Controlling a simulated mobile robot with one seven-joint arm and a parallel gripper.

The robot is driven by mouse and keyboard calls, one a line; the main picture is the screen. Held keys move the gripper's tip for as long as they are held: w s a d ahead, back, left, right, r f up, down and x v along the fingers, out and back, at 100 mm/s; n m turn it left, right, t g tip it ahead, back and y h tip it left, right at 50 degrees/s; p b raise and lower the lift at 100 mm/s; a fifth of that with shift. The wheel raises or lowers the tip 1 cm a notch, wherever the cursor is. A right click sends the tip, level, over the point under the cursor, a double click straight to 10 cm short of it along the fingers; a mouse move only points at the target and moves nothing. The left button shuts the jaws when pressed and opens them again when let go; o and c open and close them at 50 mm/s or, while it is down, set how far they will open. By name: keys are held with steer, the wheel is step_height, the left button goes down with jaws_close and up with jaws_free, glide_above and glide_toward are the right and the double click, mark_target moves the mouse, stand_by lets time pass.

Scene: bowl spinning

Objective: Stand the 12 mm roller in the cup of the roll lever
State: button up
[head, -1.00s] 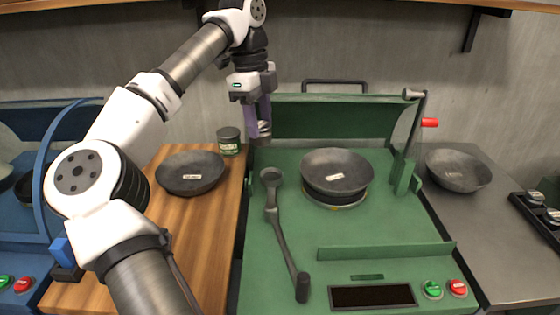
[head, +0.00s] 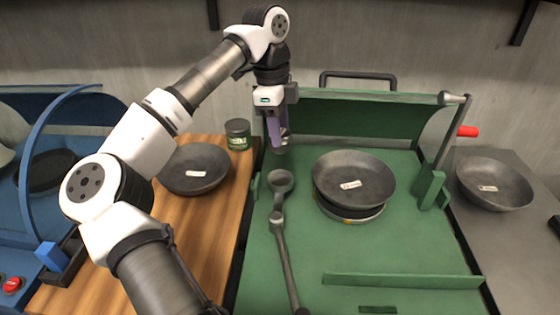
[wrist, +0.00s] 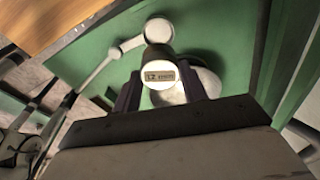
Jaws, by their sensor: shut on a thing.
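The 12 mm roller (head: 284,138) is a grey metal piece held upright between the purple fingers of my gripper (head: 276,128). In the wrist view the roller (wrist: 161,74) shows its "12 mm" label, with a dark finger on each side. The roll lever (head: 284,250) lies along the left of the green machine, with its round open cup (head: 281,181) at the far end. The roller hangs above and slightly behind the cup in the head view, apart from it. In the wrist view the roller may hide part of the cup.
A dark bowl (head: 352,180) sits on the round support of the green machine (head: 400,240). Other bowls stand on the wooden counter (head: 195,170) and right counter (head: 493,184). A green can (head: 238,134) stands left of my gripper. An upright crank (head: 452,130) stands right.

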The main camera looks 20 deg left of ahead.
step_height(320, 180, down, 10)
steer(key=shift+r+p, duration=0.1)
steer(key=shift+p, duration=0.6)
steer(key=shift+f, duration=0.2)
steer(key=o, duration=1.3)
steer(key=shift+o, duration=0.2)
steer(key=shift+r, duration=0.15)
steer(key=r, duration=0.4)
steer(key=a+r+b, duration=0.1)
steer(key=r, duration=0.7)
steer(key=shift+a+b, duration=0.2)
steer(key=shift+b, duration=0.2)
